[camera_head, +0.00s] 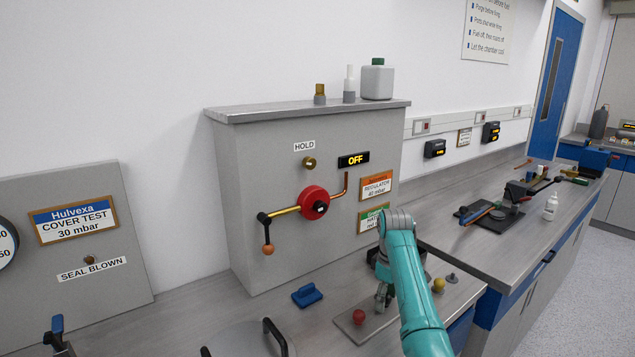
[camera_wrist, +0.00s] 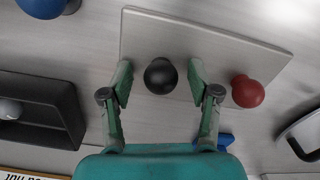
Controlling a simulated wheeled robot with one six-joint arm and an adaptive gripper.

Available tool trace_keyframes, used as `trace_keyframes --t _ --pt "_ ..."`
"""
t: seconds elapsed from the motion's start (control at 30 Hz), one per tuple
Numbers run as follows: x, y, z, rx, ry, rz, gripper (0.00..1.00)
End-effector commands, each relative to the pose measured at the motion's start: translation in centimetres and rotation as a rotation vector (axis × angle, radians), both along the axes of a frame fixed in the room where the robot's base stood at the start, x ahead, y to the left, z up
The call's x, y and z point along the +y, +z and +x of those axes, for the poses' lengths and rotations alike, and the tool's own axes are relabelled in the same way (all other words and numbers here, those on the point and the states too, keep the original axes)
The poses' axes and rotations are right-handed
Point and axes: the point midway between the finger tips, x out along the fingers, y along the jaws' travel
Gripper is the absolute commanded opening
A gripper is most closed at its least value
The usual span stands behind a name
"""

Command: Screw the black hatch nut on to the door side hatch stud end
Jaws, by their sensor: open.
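The black hatch nut (camera_wrist: 160,76) looks like a round black ball on a light plate (camera_wrist: 205,40) in the wrist view. My gripper (camera_wrist: 160,80) is open, with one finger on each side of the nut and a visible gap to each. In the head view my gripper (camera_head: 383,298) is low over the same plate (camera_head: 345,325), and the nut is hidden there. A round hatch (camera_head: 235,343) with a black handle (camera_head: 275,335) is cut off at the bottom of the head view. I cannot make out its stud ends.
A red ball (camera_head: 358,317) sits on the plate, close beside my gripper; it also shows in the wrist view (camera_wrist: 247,91). A yellow ball (camera_head: 438,285) and a blue block (camera_head: 307,295) are nearby. A black tray (camera_wrist: 35,105) and blue ball (camera_wrist: 42,5) lie left in the wrist view.

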Motion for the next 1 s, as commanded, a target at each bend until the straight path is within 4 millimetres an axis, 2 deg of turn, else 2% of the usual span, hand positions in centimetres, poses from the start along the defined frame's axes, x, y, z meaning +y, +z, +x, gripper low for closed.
trace_keyframes --t 0.6,0.77,1.0 --pt "0.01 0.01 0.01 0.000 0.689 0.000 0.61" --pt "0.01 0.01 0.01 0.000 0.777 0.000 0.61" --pt "0.02 0.01 0.01 0.000 0.784 0.000 0.61"
